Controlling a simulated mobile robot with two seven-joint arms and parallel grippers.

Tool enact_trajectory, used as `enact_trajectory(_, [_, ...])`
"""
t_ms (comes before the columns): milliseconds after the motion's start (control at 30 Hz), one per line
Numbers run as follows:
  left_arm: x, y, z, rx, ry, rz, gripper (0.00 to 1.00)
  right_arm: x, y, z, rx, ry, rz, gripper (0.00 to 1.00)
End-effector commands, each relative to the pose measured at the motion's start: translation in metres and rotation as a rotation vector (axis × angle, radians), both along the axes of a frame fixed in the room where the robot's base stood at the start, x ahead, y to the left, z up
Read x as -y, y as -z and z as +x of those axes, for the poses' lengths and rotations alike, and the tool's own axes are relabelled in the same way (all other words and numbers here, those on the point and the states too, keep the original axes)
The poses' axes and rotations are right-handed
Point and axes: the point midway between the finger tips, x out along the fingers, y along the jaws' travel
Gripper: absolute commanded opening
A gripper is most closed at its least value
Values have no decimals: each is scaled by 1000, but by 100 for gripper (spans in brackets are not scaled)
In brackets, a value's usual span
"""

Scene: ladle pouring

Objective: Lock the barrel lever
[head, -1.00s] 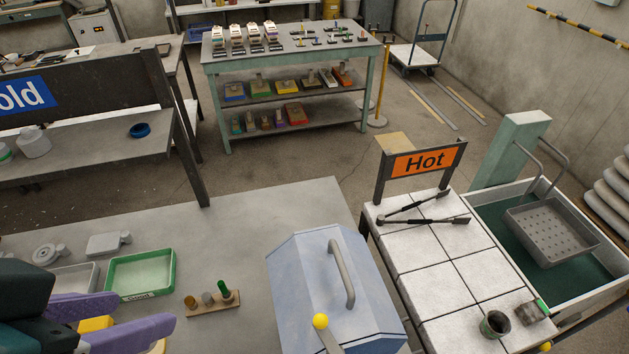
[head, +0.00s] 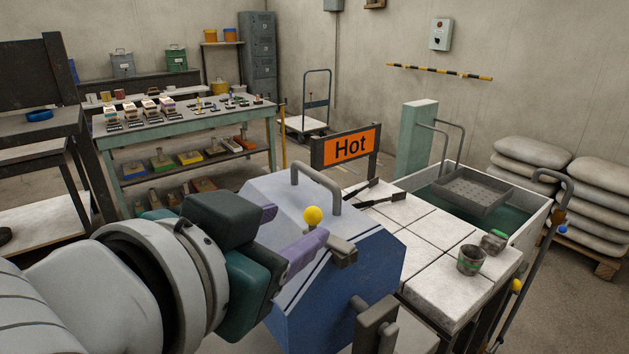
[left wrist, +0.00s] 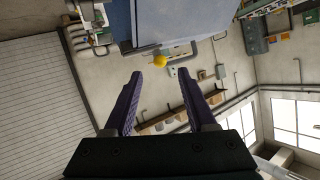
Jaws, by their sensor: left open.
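The blue-grey barrel (head: 285,200) stands in the middle of the head view, with an arched grey handle on top. A yellow ball knob (head: 313,216) on its near side appears to be the end of the lever. Most of the lever's arm is hidden or hard to make out. My left gripper (head: 294,228), with purple fingers, is open at the knob. In the left wrist view the knob (left wrist: 160,62) shows just beyond and between the fingertips (left wrist: 160,76). I cannot tell whether they touch. My right gripper is not in view.
To the right is a white tiled table (head: 410,235) with an orange "Hot" sign (head: 350,147), tongs and a small dark cup (head: 471,259). Beyond it stands a tank (head: 535,215) with a perforated basket. A grey bracket (head: 375,325) stands close in front of the barrel.

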Motion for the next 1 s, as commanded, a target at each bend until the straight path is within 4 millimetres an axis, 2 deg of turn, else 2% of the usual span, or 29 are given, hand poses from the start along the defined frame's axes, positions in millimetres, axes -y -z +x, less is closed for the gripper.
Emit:
enact_trajectory(200, [14, 15, 33, -2, 0, 1, 56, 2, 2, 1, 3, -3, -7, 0])
enact_trajectory(400, [23, 24, 54, -2, 1, 1, 56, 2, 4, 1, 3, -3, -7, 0])
enact_trajectory(833, [26, 28, 62, -2, 0, 0, 56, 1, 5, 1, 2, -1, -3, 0])
enact_trajectory(867, [26, 28, 62, -2, 0, 0, 55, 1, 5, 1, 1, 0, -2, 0])
enact_trajectory(1000, [26, 28, 62, -2, 0, 0, 40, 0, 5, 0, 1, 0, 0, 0])
